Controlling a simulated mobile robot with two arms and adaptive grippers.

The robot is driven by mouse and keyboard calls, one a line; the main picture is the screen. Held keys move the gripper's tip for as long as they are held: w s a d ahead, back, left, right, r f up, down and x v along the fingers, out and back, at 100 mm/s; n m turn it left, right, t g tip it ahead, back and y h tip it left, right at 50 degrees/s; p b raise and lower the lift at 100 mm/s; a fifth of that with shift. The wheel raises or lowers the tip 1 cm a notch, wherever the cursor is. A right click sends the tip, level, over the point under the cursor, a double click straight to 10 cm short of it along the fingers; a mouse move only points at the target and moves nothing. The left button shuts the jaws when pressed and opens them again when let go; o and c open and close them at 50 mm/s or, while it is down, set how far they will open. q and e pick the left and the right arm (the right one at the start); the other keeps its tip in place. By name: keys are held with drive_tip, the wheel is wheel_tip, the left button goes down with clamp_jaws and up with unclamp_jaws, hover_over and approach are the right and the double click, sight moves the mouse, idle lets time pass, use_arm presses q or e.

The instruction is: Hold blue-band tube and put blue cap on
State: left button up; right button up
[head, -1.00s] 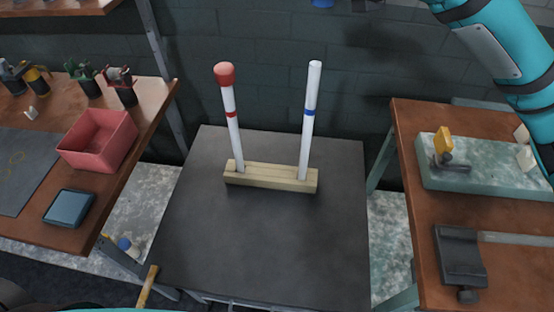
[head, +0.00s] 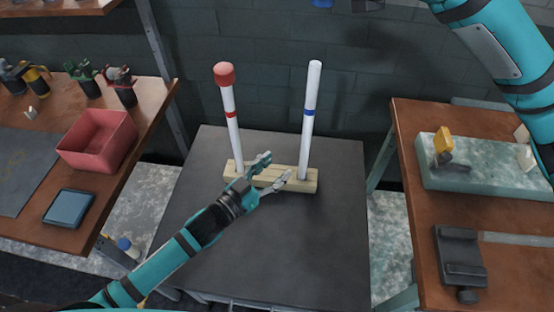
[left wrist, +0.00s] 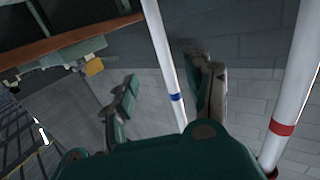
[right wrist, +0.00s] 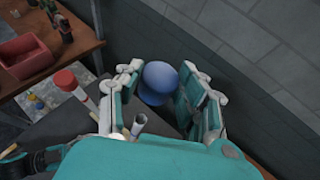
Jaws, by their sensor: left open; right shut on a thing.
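The blue-band tube (head: 311,95) stands upright, leaning slightly, in the right end of a wooden block (head: 240,172); its top is bare. My left gripper (head: 276,168) is open and low, just left of this tube. In the left wrist view the blue-band tube (left wrist: 167,60) appears between the spread fingers (left wrist: 165,90), without visible grip. My right gripper (right wrist: 160,85) is shut on the round blue cap (right wrist: 158,78). The cap (head: 322,3) is partly cut off at the top of the head view, above the tube. The tube's open end (right wrist: 140,119) shows below it.
A red-band tube (head: 231,105) with a red cap (head: 224,74) stands in the block's left end, near my left gripper. The dark table (head: 310,250) is otherwise clear. Side benches hold a red bin (head: 97,142) and a stone slab (head: 480,180).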

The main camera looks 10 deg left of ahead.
sight(304, 137)
use_arm(q)
drive_tip(key=x, duration=0.4)
drive_tip(key=r+x, duration=0.1)
drive_tip(key=x, duration=0.4)
drive_tip(key=r+x, duration=0.1)
drive_tip(key=x, duration=0.3)
drive_tip(key=shift+w+d+r, duration=0.1)
drive_tip(key=shift+w, duration=0.2)
drive_tip(key=shift+c, duration=0.2)
clamp_jaws()
